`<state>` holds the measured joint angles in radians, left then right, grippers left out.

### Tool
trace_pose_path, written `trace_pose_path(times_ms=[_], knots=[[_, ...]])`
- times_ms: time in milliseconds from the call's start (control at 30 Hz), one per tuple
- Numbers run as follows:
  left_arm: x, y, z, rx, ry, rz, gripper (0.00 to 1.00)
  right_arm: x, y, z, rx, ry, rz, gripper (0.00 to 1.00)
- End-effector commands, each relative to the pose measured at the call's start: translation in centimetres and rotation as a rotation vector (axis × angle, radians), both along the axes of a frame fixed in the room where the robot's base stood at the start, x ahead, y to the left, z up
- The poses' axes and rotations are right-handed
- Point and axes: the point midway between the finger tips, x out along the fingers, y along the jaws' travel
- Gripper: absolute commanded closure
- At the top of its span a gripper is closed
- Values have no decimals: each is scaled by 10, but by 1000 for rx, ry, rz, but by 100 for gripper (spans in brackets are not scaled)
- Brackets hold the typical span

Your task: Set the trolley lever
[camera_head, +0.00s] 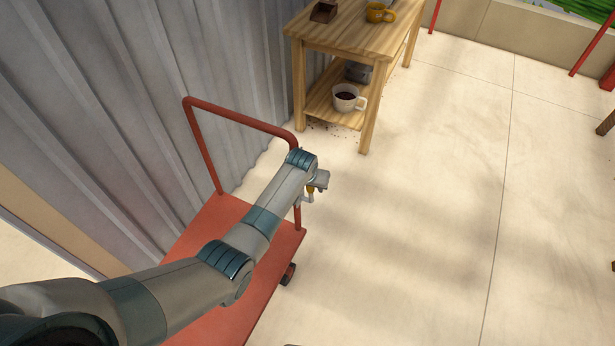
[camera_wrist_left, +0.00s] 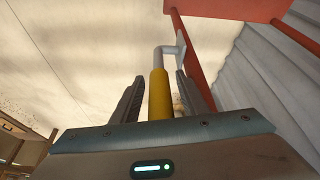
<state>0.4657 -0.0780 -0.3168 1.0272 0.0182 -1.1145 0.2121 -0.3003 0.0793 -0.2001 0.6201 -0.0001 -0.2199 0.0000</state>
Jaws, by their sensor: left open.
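The red trolley (camera_head: 206,226) stands by the corrugated wall, with its upright handle frame at the end towards the table. A small lever with a yellow grip (camera_head: 311,188) is on the near post of that frame. In the wrist view, the yellow grip (camera_wrist_left: 159,95) joins a grey bent rod that runs to the red post. My left gripper (camera_head: 318,183) is at the lever. In the wrist view its two fingers (camera_wrist_left: 160,76) are open, one on each side of the yellow grip, with gaps visible. My arm hides part of the trolley platform and post. My right gripper is not in view.
A wooden table (camera_head: 350,36) stands beyond the trolley, with a yellow mug (camera_head: 380,13) on top and a white cup (camera_head: 346,98) on its lower shelf. The corrugated wall (camera_head: 120,110) is close on the left. The pale floor (camera_head: 430,200) to the right is clear.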

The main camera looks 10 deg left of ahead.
Motion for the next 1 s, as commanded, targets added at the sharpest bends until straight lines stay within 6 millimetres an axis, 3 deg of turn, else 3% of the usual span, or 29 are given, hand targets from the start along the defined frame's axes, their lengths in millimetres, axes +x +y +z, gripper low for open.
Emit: trace_pose_path(times_ms=[367,1000], knots=[[-12,3,31,0,-2,0,60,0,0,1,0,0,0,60],[-47,8,122,0,-3,0,60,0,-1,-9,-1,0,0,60]])
